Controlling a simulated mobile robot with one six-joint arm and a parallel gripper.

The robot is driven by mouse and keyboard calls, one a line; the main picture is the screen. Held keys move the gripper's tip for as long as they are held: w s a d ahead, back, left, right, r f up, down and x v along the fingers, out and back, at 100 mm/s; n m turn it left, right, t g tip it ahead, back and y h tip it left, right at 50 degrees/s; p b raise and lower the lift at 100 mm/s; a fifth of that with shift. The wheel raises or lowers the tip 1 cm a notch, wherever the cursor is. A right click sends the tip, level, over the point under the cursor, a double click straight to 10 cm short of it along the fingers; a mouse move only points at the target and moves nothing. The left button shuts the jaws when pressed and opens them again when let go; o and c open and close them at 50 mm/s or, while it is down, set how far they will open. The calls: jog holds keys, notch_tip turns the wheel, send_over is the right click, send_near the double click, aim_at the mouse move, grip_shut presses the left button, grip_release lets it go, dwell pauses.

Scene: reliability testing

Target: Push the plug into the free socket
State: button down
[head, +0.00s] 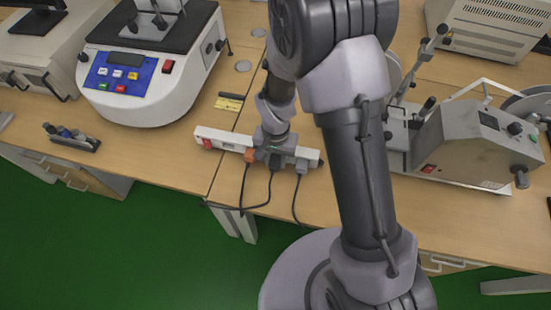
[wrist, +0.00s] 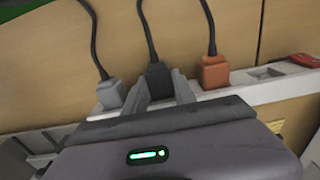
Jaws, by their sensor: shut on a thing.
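The white power strip (head: 222,139) lies on the bench, slightly slanted; its edge also shows in the wrist view (wrist: 240,92). My gripper (wrist: 159,91) is shut on the black plug (wrist: 157,77), whose cord runs up and away. In the head view my gripper (head: 272,150) is over the strip, between the orange plug (head: 250,156) and the grey plug (head: 301,165). The black plug is at the strip; my fingers hide its underside and the socket there, so I cannot tell how deep it sits.
A red switch (head: 207,143) is at the strip's left end. A white machine with a blue panel (head: 118,74) stands at the left, a grey machine (head: 470,140) at the right. A small dark tool (head: 72,137) lies near the front edge. Cords hang over the edge.

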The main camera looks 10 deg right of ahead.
jog(key=shift+w+d, duration=0.1)
jog(key=shift+w, duration=0.3)
jog(key=c, duration=0.9)
grip_release()
jog(key=shift+c, duration=0.2)
notch_tip(320, 180, up, 18)
jog(key=p, duration=0.6)
jog(key=shift+f, duration=0.2)
jog(key=s+d+r+t+y+b, duration=0.1)
jog(key=s+d+r+t+b, duration=0.1)
jog(key=s+r, duration=0.6)
jog(key=s+d+r+t+y+b, duration=0.1)
jog(key=s+d+r+t+b, duration=0.1)
jog(key=s+r, duration=0.6)
jog(key=shift+d+t, duration=0.55)
jog(key=shift+t, duration=0.35)
